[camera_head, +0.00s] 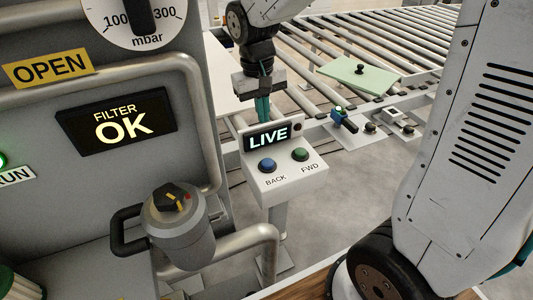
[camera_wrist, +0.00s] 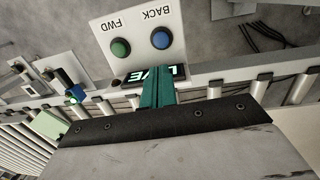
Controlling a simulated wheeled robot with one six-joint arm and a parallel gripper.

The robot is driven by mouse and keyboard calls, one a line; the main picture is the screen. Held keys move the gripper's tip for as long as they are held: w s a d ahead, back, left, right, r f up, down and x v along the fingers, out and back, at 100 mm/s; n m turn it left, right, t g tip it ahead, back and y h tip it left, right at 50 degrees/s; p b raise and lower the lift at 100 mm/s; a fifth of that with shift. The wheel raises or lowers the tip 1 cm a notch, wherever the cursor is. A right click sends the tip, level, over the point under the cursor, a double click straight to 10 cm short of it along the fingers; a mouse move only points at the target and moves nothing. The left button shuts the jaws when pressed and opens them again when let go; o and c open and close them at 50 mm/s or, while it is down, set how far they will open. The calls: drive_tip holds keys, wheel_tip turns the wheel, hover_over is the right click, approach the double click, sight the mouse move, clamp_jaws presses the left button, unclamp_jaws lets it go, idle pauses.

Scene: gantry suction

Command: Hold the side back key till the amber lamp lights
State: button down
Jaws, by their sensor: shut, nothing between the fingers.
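The blue BACK key (camera_head: 267,165) sits on the sloped face of a white control box (camera_head: 290,182). The wrist view also shows this blue key (camera_wrist: 160,38), not covered by anything. A green FWD key (camera_head: 300,154) is beside it. Above the keys a display (camera_head: 267,137) reads LIVE. A small dark brown round lamp (camera_head: 298,127) is at the display's right and looks unlit. My gripper (camera_head: 263,110) has its teal fingers shut and empty, pointing down at the far edge of the box. In the wrist view my gripper (camera_wrist: 157,88) partly covers the display, apart from both keys.
A grey cabinet with a FILTER OK screen (camera_head: 116,122) and a grey canister (camera_head: 180,225) stands at the left. A roller conveyor (camera_head: 330,50) runs behind, with a pale green board (camera_head: 360,72) on it. A blue fitting (camera_head: 340,117) is on the conveyor's near rail.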

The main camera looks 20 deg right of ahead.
sight(267, 162)
drive_tip(key=shift+w+a+f, duration=0.1)
drive_tip(key=shift+w+f, duration=0.15)
drive_tip(key=shift+w, duration=0.05)
drive_tip(key=f, duration=0.9)
drive_tip(key=d+f, duration=0.1)
drive_tip(key=f, duration=0.4)
drive_tip(key=shift+s, duration=0.25)
